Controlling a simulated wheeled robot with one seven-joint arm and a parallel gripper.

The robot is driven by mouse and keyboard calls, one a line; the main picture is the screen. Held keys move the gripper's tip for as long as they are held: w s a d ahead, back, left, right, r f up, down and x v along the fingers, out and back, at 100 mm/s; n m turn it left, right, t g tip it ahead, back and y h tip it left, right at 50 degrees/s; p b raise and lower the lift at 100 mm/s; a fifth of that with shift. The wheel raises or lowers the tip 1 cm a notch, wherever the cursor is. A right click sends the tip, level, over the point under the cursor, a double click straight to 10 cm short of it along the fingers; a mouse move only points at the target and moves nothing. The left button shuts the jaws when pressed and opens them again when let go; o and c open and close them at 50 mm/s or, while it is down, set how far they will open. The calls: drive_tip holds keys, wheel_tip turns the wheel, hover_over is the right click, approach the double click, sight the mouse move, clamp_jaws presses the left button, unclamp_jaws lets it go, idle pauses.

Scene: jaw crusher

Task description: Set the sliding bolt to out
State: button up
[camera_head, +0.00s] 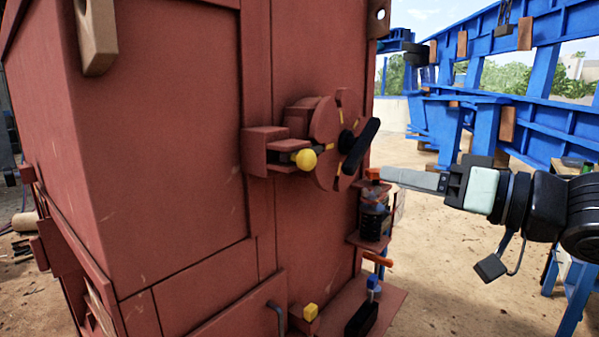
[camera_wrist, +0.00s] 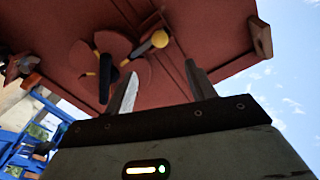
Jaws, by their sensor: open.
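The sliding bolt (camera_head: 306,159) shows as a yellow ball knob on a dark rod, in a red bracket (camera_head: 266,151) on the crusher's wall. The rod lies beside a round red disc (camera_head: 325,120) with yellow marks and a black handle (camera_head: 361,146). I cannot tell how far the bolt is drawn. The yellow knob (camera_wrist: 160,39) also shows in the wrist view, beyond and above my fingertips. My gripper (camera_head: 385,174) is to the right of the disc and handle, apart from them. In the wrist view my gripper (camera_wrist: 162,68) has its fingers spread with nothing between.
Below the disc, a small shelf (camera_head: 372,243) holds a dark coiled part and an orange-topped piece. Lower down are an orange lever (camera_head: 378,259), a blue-topped part and a yellow block (camera_head: 310,311). Blue steel framework (camera_head: 500,110) stands behind at right. Open sandy ground lies below my arm.

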sight(313, 162)
drive_tip(key=p+x, duration=1.2)
drive_tip(key=x, duration=0.5)
drive_tip(key=shift+w+a+p, duration=0.1)
drive_tip(key=shift+w+p, duration=0.05)
drive_tip(key=shift+p, duration=0.15)
